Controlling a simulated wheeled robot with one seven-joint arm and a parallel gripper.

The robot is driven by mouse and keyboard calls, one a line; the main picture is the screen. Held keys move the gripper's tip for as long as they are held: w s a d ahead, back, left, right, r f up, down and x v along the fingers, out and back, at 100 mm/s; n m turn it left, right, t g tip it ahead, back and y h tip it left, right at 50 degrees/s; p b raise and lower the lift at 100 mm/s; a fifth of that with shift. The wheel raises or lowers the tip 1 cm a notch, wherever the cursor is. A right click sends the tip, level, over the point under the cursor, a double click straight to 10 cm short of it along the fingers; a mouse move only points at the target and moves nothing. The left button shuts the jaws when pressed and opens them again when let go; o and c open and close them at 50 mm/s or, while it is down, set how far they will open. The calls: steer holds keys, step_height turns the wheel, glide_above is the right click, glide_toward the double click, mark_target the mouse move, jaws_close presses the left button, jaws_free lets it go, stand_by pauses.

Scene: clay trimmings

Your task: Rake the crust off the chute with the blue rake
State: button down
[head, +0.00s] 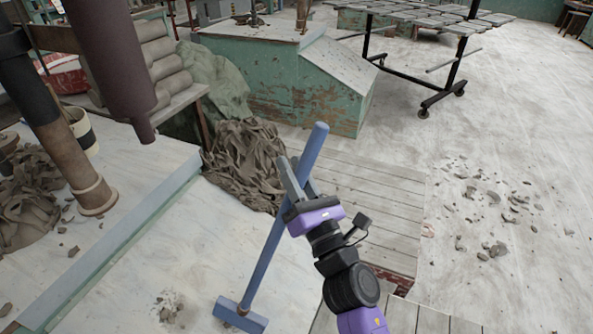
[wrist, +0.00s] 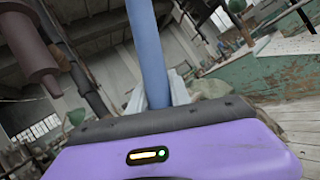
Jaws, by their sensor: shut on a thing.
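The blue rake (head: 264,258) slants down from my gripper (head: 297,172), with its flat block head (head: 240,316) low in the head view. My gripper is shut on the upper part of the handle, and the handle top sticks out above the fingers. The handle also rises between the fingers in the wrist view (wrist: 148,50). A pale surface (head: 110,300), apparently the chute, fills the lower left. A small rough grey patch (head: 168,305), likely the crust, lies on it, left of the rake head and apart from it. I cannot tell whether the head touches the surface.
A raised pale ledge (head: 130,180) runs along the left, with a dark hanging cylinder (head: 115,60) above it. A heap of clay trimmings (head: 245,160) lies behind the rake. Wooden slats (head: 365,200) are at right. Loose crumbs (head: 490,205) dot the open floor.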

steer(key=shift+a+f+b, duration=0.2)
steer(key=shift+f+b, duration=0.2)
steer(key=shift+b, duration=0.05)
stand_by(0.7)
steer(key=shift+w, duration=0.1)
